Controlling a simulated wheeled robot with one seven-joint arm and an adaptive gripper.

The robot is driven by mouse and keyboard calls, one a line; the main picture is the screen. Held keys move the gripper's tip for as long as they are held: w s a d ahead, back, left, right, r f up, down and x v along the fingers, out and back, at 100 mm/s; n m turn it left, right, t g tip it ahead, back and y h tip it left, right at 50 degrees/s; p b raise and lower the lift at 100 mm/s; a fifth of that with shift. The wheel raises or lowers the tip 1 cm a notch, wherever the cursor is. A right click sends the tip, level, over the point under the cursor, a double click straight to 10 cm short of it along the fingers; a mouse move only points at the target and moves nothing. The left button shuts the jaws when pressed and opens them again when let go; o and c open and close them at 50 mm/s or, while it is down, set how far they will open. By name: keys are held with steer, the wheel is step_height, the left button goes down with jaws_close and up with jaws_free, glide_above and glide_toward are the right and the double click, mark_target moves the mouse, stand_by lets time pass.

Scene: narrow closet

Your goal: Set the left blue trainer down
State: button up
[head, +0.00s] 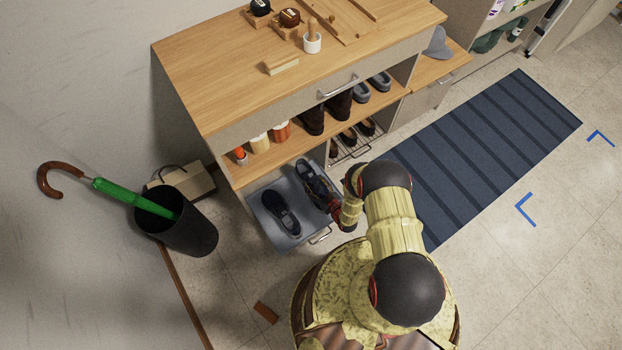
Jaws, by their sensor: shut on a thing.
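Two dark blue trainers show in the head view. One trainer (280,212) lies in the open grey drawer (262,238) at the bottom of the cabinet. The other trainer (312,178) is to its right, at the right side of the drawer, with its near end at my gripper (336,208). My gripper is shut on this right-hand trainer. My wrist partly hides the fingers. I cannot tell whether the held trainer touches the drawer floor or is slightly above it.
The wooden cabinet (225,95) has shoes and bottles on the shelf above the drawer. A black bin (185,238) with a green umbrella stands left of the drawer, beside a box (190,182). A striped blue mat (480,150) lies right. A small brown block (266,313) lies on the floor.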

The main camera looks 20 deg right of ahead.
steer(key=shift+f+b, duration=2.2)
steer(key=shift+f, duration=1.15)
steer(key=shift+f, duration=0.55)
steer(key=o, duration=1.6)
steer(key=shift+o, duration=0.2)
steer(key=shift+s, duration=0.1)
steer(key=v, duration=1.1)
steer(key=shift+s+d+r, duration=0.2)
steer(key=shift+s, duration=0.1)
steer(key=shift+s, duration=0.1)
